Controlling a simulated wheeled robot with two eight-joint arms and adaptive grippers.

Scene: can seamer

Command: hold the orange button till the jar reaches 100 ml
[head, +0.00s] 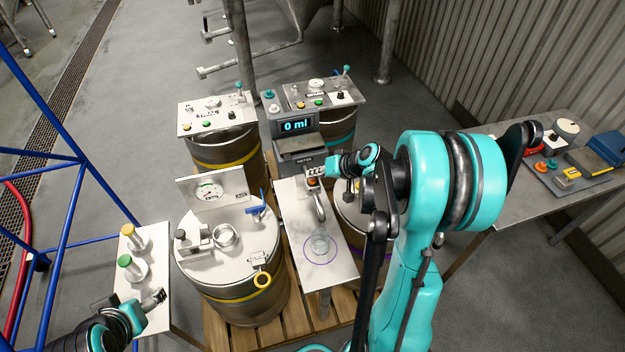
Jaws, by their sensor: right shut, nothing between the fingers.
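The dark grey meter (296,145) stands at the centre, and its display (296,124) reads 0 ml. A small orange button (312,182) shows on the meter's front, just above the curved metal spout (320,208). My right gripper (316,172) is shut and empty, with its fingertips at the button; I cannot tell whether they touch it. The clear jar (320,243) stands on the pale bench below the spout, inside a purple ring; no liquid can be made out. My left gripper (157,298) is at the lower left, too small to read.
A drum (235,290) with a gauge and a blue-handled valve stands left of the bench (343,262). More drums with control panels stand behind. A narrow table (155,318) with yellow and green knobs is at left. A side table (500,215) stands at right.

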